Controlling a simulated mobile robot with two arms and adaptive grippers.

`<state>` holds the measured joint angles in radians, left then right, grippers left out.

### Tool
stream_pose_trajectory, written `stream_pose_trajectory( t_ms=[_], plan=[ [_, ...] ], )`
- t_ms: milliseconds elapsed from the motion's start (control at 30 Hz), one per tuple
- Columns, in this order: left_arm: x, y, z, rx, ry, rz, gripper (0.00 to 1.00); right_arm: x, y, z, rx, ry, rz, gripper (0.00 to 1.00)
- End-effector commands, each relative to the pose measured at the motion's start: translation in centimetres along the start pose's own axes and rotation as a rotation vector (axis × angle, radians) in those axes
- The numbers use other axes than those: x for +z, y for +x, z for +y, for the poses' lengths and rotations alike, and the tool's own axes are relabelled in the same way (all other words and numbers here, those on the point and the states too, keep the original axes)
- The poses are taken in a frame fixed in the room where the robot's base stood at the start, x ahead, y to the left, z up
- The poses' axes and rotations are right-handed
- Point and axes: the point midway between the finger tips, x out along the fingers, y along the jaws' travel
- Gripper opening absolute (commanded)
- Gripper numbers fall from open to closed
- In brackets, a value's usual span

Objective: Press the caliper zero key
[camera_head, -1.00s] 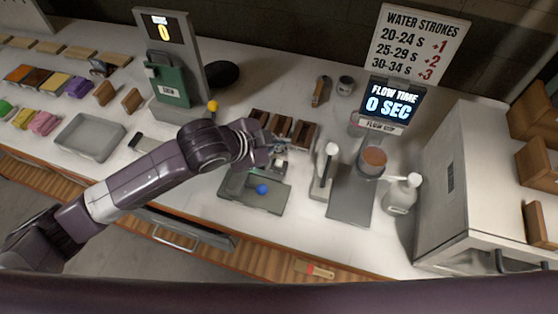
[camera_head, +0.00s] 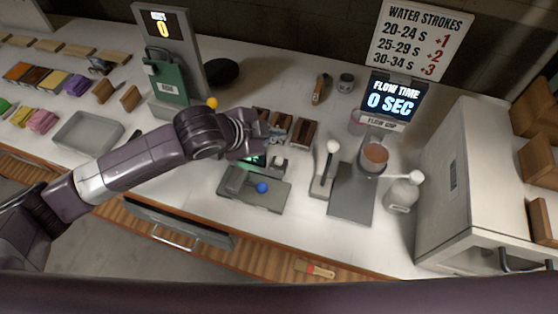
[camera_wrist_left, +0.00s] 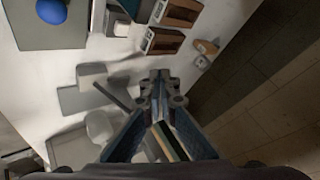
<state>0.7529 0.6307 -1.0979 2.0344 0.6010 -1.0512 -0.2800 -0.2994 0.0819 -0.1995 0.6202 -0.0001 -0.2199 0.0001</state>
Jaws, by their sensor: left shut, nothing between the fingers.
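A grey flat device (camera_head: 236,192) with a blue ball-shaped knob (camera_head: 262,188) stands on the counter in the middle of the head view. A small green-lit display (camera_head: 256,160) shows at its back edge, partly hidden by my left gripper. I cannot make out a zero key or be sure which part is the caliper. My left gripper (camera_head: 278,160) is above and behind the device, shut and empty. In the left wrist view its fingertips (camera_wrist_left: 161,76) point away from the device, whose blue knob (camera_wrist_left: 51,10) is at the top left. My right gripper is not in view.
Brown blocks (camera_head: 304,132) stand just behind the gripper. To the right are a lever stand (camera_head: 324,180), a flow cup station (camera_head: 352,195) and a white bottle (camera_head: 402,193). A green machine (camera_head: 167,80) and a grey tray (camera_head: 88,134) are on the left.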

Motion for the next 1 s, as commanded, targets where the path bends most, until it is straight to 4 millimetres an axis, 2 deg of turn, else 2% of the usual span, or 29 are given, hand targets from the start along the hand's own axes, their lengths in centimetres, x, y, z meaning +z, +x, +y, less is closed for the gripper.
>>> stream_pose_trajectory(
  t_ms=[33, 467, 700, 1000],
  plan=[
    [0.5, 0.7, 0.5, 0.000, 0.000, 0.000, 0.00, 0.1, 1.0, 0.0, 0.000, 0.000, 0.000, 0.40],
    [2.9, 4.0, 2.9, 0.001, 0.000, -0.001, 0.00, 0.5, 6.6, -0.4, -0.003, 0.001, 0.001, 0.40],
    [3.9, 5.3, 3.9, 0.001, 0.000, -0.001, 0.00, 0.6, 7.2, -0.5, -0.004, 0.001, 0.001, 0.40],
    [4.0, 5.5, 4.0, 0.001, 0.000, -0.001, 0.00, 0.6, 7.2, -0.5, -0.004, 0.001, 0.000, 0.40]
  ],
)
